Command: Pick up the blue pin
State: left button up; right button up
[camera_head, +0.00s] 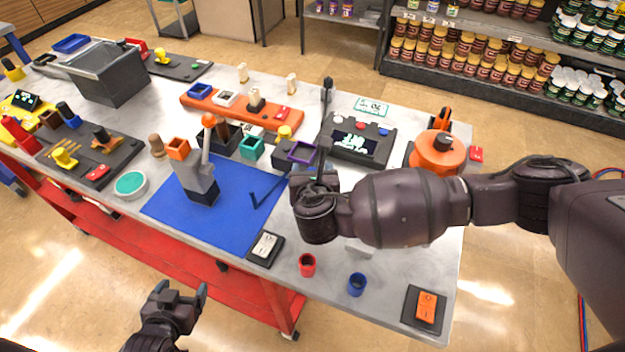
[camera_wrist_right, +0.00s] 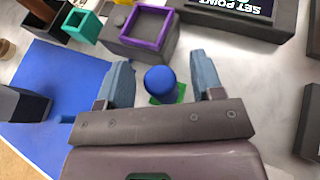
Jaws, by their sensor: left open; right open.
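The blue pin (camera_wrist_right: 160,80) shows in the right wrist view as a round blue top above a small green patch (camera_wrist_right: 182,94). It appears between the two fingers of my right gripper (camera_wrist_right: 162,76), with a visible space on each side. I cannot tell how far its top is below the fingertips. In the head view my right wrist and arm cover that spot, so the pin is hidden there. My left gripper (camera_head: 180,294) is open and empty, in front of the table's front edge, away from the pin.
A purple-rimmed square holder (camera_wrist_right: 147,28) and a dark display box (camera_head: 358,140) stand just beyond the pin. A blue mat (camera_head: 225,225) lies to the left. A red cup (camera_head: 307,265), a blue cup (camera_head: 357,284) and an orange switch (camera_head: 427,306) sit near the front edge.

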jog(key=c, duration=1)
jog(key=shift+r, duration=0.15)
